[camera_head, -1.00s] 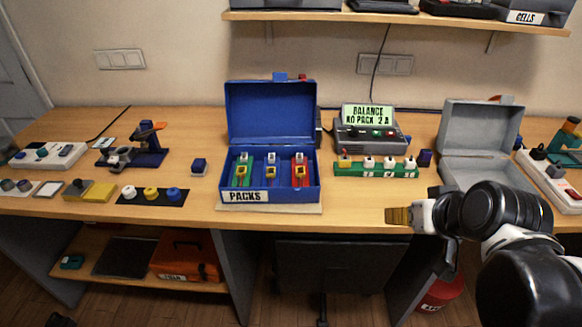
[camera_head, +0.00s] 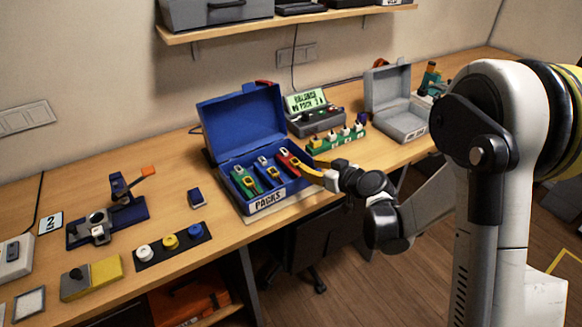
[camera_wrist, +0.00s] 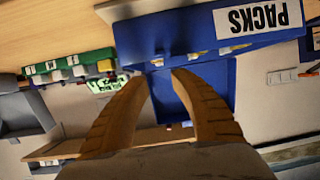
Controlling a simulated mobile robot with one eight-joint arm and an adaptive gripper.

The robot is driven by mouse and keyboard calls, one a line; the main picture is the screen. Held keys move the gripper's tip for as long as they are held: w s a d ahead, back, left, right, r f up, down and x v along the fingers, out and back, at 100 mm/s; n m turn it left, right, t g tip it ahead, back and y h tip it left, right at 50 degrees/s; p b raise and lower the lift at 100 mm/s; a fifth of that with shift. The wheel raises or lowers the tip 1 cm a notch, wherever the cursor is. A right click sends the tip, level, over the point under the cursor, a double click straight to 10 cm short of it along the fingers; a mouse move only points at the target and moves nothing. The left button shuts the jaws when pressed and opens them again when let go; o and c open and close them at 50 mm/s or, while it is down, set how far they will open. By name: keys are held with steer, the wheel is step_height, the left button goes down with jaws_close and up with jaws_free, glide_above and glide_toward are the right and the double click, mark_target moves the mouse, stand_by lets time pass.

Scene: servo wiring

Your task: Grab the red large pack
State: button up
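The red pack (camera_head: 286,157) sits at the right end of the open blue box marked PACKS (camera_head: 271,199), beside a blue pack and a green pack (camera_head: 240,185). My gripper (camera_head: 318,174) is at the box's front right corner, close to the red pack. Its yellow-brown fingers are apart in the wrist view (camera_wrist: 164,76), with nothing seen held between them. That view shows the blue box upside down beyond the fingertips; the red pack cannot be made out there. Whether a finger touches the box or pack cannot be told.
The box's raised lid (camera_head: 243,122) stands behind the packs. A display unit (camera_head: 314,115) and a green strip with several white-topped parts (camera_head: 338,139) lie to the right, before an open grey case (camera_head: 400,120). A small blue block (camera_head: 196,198) stands left.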

mark_target(293, 159)
steer(key=b+x, duration=0.1)
steer(key=x, duration=0.3)
steer(key=shift+w+f, duration=0.2)
steer(key=shift+w, duration=0.1)
steer(key=b+x, duration=0.2)
steer(key=x, duration=0.3)
steer(key=shift+w+a+f, duration=0.2)
steer(key=shift+w, duration=0.1)
steer(key=shift+r, duration=0.1)
jaws_close()
